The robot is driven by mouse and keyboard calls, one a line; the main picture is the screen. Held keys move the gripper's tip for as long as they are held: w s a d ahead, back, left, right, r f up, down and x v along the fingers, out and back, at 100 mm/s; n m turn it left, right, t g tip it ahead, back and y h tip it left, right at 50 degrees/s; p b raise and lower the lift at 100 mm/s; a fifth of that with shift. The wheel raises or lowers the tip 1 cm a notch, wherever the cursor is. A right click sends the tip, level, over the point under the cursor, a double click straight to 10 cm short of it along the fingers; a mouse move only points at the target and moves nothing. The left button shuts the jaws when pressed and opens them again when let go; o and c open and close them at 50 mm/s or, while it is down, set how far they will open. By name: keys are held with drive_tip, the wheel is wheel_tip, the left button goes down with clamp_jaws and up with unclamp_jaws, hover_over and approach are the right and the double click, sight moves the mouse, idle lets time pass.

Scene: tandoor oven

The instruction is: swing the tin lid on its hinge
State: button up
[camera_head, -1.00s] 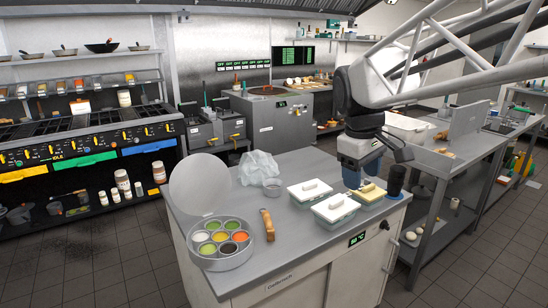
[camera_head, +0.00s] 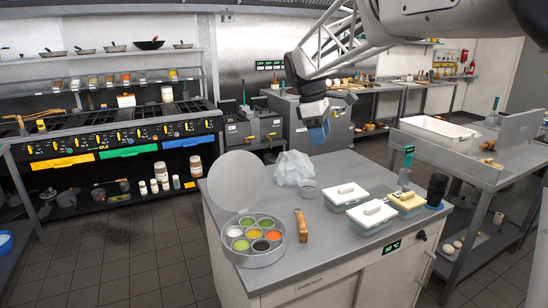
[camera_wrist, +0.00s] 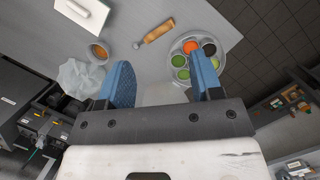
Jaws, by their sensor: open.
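The round spice tin (camera_head: 281,252) stands on the counter's front left, with several small cups of coloured spices inside. Its round grey lid (camera_head: 237,180) stands open, nearly upright, at the tin's back edge. The hinge itself is too small to make out. My gripper (camera_head: 319,134) is in the air above the counter's back part, up and right of the lid, apart from it. In the wrist view its two blue fingers (camera_wrist: 163,82) are spread with nothing clearly held. The tin (camera_wrist: 188,73) shows there beyond the right finger, which hides part of it.
A wooden-handled tool (camera_head: 302,226) lies just right of the tin. A crumpled clear bag (camera_head: 293,168) and a small bowl (camera_head: 308,190) sit behind it. White-lidded boxes (camera_head: 371,214) and a dark bottle (camera_head: 437,188) fill the counter's right side. The counter front is clear.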

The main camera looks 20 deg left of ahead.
drive_tip(key=w+a+f+n+h, duration=0.1)
drive_tip(key=w+a+n, duration=0.15)
drive_tip(key=a, duration=0.55)
drive_tip(key=w+a+f+n, duration=0.2)
drive_tip(key=w+a, duration=0.1)
drive_tip(key=a, duration=0.5)
drive_tip(key=n+h, duration=0.1)
drive_tip(key=n, duration=0.4)
approach(235, 157)
wheel_tip(235, 157, down, 3)
drive_tip(key=w, duration=0.2)
drive_tip(key=shift+s+a+t, duration=0.15)
drive_tip(key=shift+a+t, duration=0.15)
drive_tip(key=shift+a, duration=0.05)
drive_tip(key=shift+f, duration=0.1)
drive_tip(key=shift+x, duration=3.9)
drive_tip(key=shift+d, duration=0.1)
drive_tip(key=c, duration=1.1)
drive_tip(key=shift+s+d, duration=0.3)
drive_tip(key=shift+s, duration=0.05)
